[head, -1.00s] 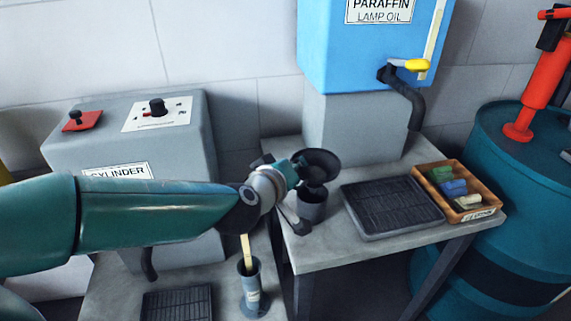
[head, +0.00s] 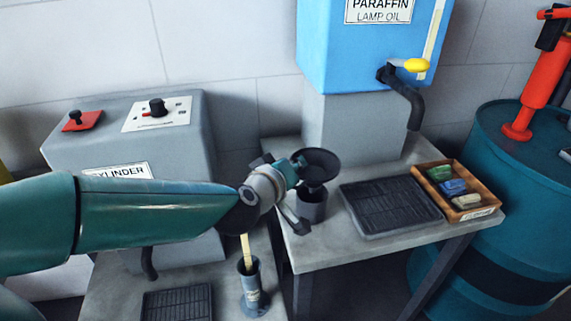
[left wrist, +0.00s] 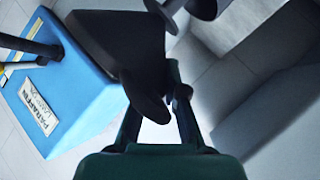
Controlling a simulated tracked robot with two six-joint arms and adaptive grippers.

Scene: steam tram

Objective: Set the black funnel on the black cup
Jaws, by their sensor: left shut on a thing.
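The black funnel (head: 318,162) is directly above the black cup (head: 312,208) on the right-hand table, wide mouth up and a little tilted. Its lower end overlaps the cup's mouth in the head view; I cannot tell whether it rests in the cup or hangs just above. My left gripper (head: 298,170) reaches in from the left and is shut on the funnel at its side. In the left wrist view a large dark shape (left wrist: 125,45), apparently the funnel, is beyond the fingers (left wrist: 160,105). My right gripper is not in view.
A black ridged tray (head: 390,205) and a wooden box (head: 487,195) of coloured blocks are right of the cup. A blue paraffin tank (head: 350,50) with a black spout stands behind. A narrow container (head: 252,290) holding a stick stands lower left.

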